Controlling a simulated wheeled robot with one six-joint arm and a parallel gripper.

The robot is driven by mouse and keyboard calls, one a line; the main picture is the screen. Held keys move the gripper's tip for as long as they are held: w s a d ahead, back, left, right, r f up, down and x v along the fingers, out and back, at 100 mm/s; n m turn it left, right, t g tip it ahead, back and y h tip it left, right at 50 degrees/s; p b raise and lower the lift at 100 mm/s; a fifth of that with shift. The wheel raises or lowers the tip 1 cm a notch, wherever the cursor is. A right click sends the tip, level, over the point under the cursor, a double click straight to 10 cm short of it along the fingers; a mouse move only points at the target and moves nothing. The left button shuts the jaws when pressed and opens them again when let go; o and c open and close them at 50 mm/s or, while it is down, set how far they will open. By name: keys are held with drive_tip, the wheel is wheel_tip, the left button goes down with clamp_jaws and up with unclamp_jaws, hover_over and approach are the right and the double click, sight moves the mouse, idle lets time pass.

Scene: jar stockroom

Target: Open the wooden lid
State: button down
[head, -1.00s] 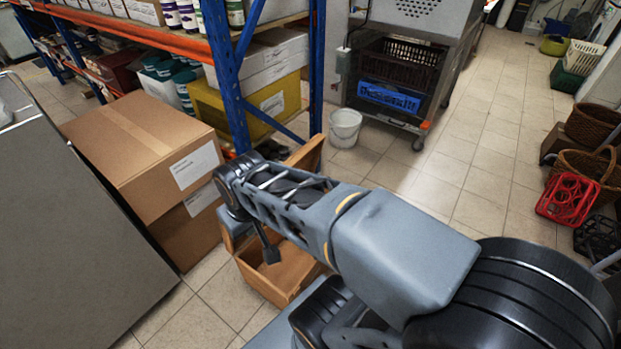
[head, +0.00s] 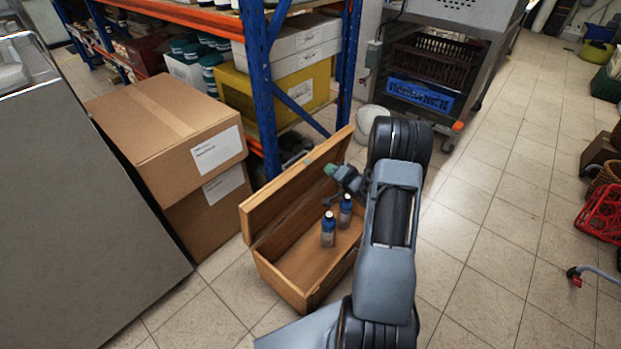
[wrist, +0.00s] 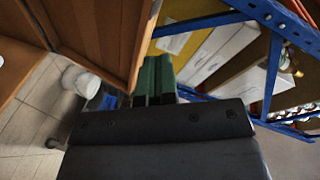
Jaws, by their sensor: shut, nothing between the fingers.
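The wooden lid (head: 292,182) stands raised along the back-left edge of the wooden box (head: 284,287), leaning away from the opening. The box is open, and two dark blue bottles (head: 328,232) (head: 346,210) stand upright inside. My gripper (head: 330,170), with green fingertips, is shut and empty near the lid's right end. In the wrist view the green fingertips (wrist: 153,75) are closed together beside a wooden board, apparently the lid (wrist: 98,30). I cannot tell whether they touch it. My forearm hides the box's right side.
Stacked cardboard boxes (head: 170,130) stand left of the lid. A blue shelf post (head: 262,95) rises behind it. A white bucket (head: 368,118) stands behind my arm. A grey panel (head: 75,200) fills the left.

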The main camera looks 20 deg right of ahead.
drive_tip(key=s+f+m+t+y+b, duration=0.1)
drive_tip(key=s+f+m+t+y, duration=0.25)
drive_tip(key=s+f, duration=0.3)
drive_tip(key=y+b, duration=0.1)
drive_tip(key=b, duration=0.3)
approach(305, 168)
drive_tip(key=shift+g, duration=0.25)
drive_tip(key=x, duration=0.7)
drive_tip(key=shift+w+r, duration=0.2)
drive_tip(key=shift+w, duration=0.05)
